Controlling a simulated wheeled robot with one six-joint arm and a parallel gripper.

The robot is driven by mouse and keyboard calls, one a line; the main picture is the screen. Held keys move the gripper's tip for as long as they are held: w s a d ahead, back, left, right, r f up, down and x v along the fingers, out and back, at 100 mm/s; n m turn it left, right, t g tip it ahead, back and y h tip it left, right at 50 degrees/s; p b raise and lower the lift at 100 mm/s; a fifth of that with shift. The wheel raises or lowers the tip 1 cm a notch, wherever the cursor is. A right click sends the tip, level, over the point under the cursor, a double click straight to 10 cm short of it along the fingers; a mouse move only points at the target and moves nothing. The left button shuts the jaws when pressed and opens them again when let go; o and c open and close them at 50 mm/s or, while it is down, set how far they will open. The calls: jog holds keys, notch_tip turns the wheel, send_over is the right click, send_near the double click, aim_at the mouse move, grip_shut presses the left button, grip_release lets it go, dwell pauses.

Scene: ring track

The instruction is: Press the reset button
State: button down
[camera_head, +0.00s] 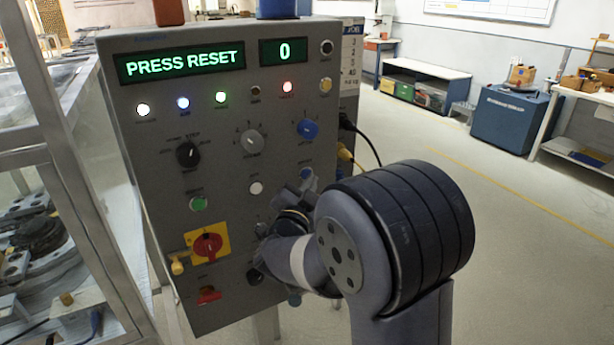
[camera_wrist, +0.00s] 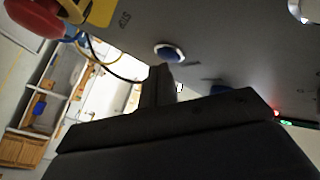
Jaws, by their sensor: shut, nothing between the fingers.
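A grey control panel (camera_head: 225,150) carries a green-lit display (camera_head: 181,63) reading PRESS RESET and a second display (camera_head: 284,51) reading 0. A blue button (camera_head: 306,173) is on its right side, beside a white button (camera_head: 256,188) and a green button (camera_head: 198,203); their labels are too small to read. My gripper (camera_head: 298,192) is shut and empty, close to the panel just below the blue button. The wrist view shows the blue button (camera_wrist: 169,52) with a pale rim, just past the dark fingers (camera_wrist: 160,85). I cannot tell whether they touch it.
A red rotary switch (camera_head: 208,246) on a yellow plate sits lower left on the panel. In the wrist view, a red knob (camera_wrist: 35,17) stands near cables (camera_wrist: 105,65). A metal frame (camera_head: 75,170) stands left; open floor (camera_head: 520,220) lies right.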

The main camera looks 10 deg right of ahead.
jog(key=shift+w+a, duration=0.1)
jog(key=shift+w, duration=0.3)
dwell(0.6)
jog(key=shift+s, duration=0.1)
jog(key=shift+s+d+b, duration=0.25)
jog(key=shift+s+b, duration=0.2)
jog(key=shift+s, duration=0.25)
jog(key=shift+s, duration=0.1)
jog(key=s, duration=0.1)
jog(key=s+d+b, duration=0.1)
jog(key=s, duration=0.2)
jog(key=shift+s+d, duration=0.3)
jog(key=shift+w, duration=0.1)
dwell(0.5)
